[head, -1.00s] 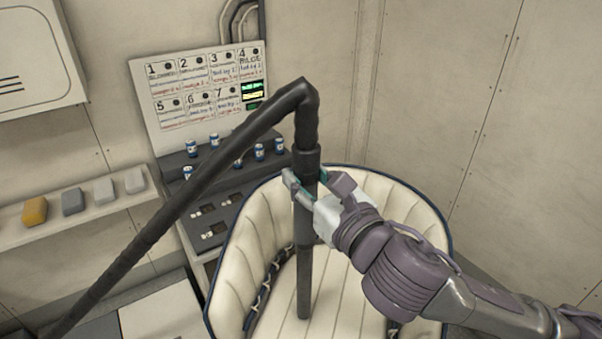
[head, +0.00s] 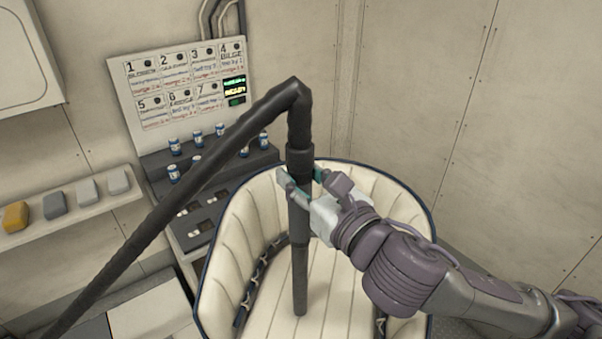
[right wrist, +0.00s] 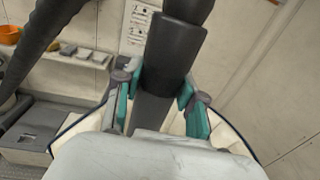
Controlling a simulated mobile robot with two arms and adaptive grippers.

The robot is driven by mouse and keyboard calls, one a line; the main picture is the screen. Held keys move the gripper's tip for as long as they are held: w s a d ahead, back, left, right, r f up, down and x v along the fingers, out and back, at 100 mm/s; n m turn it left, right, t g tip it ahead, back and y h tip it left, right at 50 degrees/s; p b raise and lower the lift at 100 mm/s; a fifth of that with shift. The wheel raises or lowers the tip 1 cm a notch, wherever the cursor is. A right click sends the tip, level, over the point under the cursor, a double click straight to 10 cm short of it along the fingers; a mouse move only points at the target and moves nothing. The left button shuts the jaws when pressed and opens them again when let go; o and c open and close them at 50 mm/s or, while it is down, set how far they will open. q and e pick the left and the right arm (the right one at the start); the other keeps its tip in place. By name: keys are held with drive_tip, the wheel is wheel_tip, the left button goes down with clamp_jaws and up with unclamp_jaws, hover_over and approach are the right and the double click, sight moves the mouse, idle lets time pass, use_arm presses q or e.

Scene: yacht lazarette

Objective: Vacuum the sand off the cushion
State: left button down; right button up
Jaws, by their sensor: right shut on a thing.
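The cushion (head: 343,295) is the cream, ribbed seat of a chair with dark blue piping, low in the middle of the head view. No sand can be made out on the part that shows. My right gripper (head: 300,183) is shut on the dark vacuum wand (head: 300,262), just below its thicker collar. The wand stands nearly upright, its lower end over the seat; I cannot tell whether it touches. A black hose (head: 190,185) bends from its top down to the lower left. The wand (right wrist: 167,60) also fills the middle of the right wrist view. My left gripper is not in view.
The curved chair back (head: 385,190) surrounds the wand behind and at the sides. A dark console (head: 205,200) with several small blue-and-white cylinders stands left of it, under a numbered panel (head: 185,85). A shelf (head: 75,215) holds several small blocks. Walls close in behind.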

drive_tip(key=shift+w+r, duration=0.1)
drive_tip(key=shift+w, duration=0.05)
idle(0.5)
drive_tip(key=shift+w+d+p+x, duration=0.1)
drive_tip(key=shift+d+p+x, duration=0.1)
drive_tip(key=shift+x, duration=0.65)
drive_tip(key=shift+w+d+p+x, duration=0.1)
drive_tip(key=shift+p+x, duration=0.05)
drive_tip(key=shift+x, duration=0.7)
drive_tip(key=shift+w+d+p+x, duration=0.1)
drive_tip(key=shift+d+p+x, duration=0.1)
drive_tip(key=shift+x, duration=0.7)
drive_tip(key=shift+s, duration=0.1)
drive_tip(key=shift+s+d+r+p, duration=0.1)
drive_tip(key=shift+s+d+p, duration=0.3)
drive_tip(key=shift+d, duration=0.4)
drive_tip(key=shift+s+d+p, duration=0.35)
drive_tip(key=shift+s+d, duration=0.05)
drive_tip(key=shift+d, duration=0.4)
